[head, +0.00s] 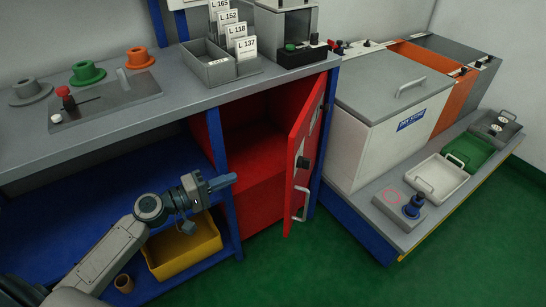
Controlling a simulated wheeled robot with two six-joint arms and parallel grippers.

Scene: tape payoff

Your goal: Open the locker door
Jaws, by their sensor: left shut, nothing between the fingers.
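The red locker (258,190) stands under the grey bench, right of the blue shelf bay. Its red door (303,150) is hinged on the right side and stands open, swung out toward me. The inside of the locker is partly visible and looks empty. My left gripper (226,181) is shut and empty, in front of the blue post at the locker's left edge, apart from the door. My right gripper is out of view.
A yellow bin (183,246) stands on the low blue shelf below my left arm. The grey bench top (185,88) overhangs the locker. A white chest (392,120) stands right of the door. Green floor (320,265) lies clear in front.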

